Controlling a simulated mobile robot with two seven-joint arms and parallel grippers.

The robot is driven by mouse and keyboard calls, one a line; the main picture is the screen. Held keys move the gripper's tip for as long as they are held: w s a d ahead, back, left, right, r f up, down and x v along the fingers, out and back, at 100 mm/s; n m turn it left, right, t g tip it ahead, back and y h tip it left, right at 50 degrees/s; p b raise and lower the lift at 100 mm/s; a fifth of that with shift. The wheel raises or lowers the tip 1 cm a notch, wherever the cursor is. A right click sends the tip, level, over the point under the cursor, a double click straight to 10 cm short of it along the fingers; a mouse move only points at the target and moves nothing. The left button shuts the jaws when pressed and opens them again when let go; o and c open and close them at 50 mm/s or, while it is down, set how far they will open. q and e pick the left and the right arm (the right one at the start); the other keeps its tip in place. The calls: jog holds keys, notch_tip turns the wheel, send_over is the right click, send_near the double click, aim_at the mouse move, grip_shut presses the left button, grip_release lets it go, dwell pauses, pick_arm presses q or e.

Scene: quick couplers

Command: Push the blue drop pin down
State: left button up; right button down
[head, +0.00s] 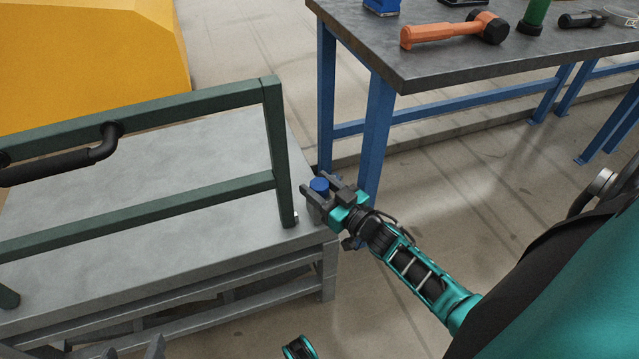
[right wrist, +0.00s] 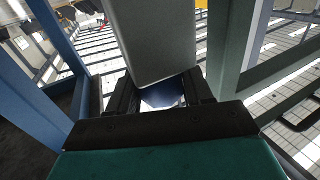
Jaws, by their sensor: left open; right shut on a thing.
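The blue drop pin (head: 319,185) shows as a round blue cap at the right corner of the grey cart, beside the foot of the green frame. My right gripper (head: 322,192) reaches in from the right, with its dark fingers on either side of the cap, shut on it. In the right wrist view a dark bluish piece (right wrist: 163,97) shows between the fingers, partly hidden behind a grey post. The pin's lower part is hidden. My left gripper (head: 135,350) is open and empty at the bottom edge, only its fingertips in view.
The green frame (head: 272,140) with a black handle (head: 100,155) stands on the grey cart (head: 215,225). A blue-legged workbench (head: 420,60) is close behind my right gripper, with an orange mallet (head: 450,30) on it. A yellow block (head: 90,60) is at far left.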

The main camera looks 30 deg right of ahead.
jog(key=c, duration=0.8)
grip_release()
jog(key=shift+s+f, duration=0.1)
jog(key=shift+f, duration=0.25)
pick_arm(q)
jog(key=shift+w+f, duration=0.1)
pick_arm(e)
jog(key=shift+o, duration=1.3)
jog(key=shift+r, duration=0.1)
pick_arm(q)
jog(key=p, duration=0.1)
jog(key=a+r+p, duration=0.1)
jog(key=p, duration=0.1)
jog(key=shift+s+y, duration=0.3)
pick_arm(e)
jog(key=s+d, duration=0.2)
jog(key=s, duration=1)
jog(key=shift+s, duration=0.35)
pick_arm(q)
jog(key=shift+r, duration=0.15)
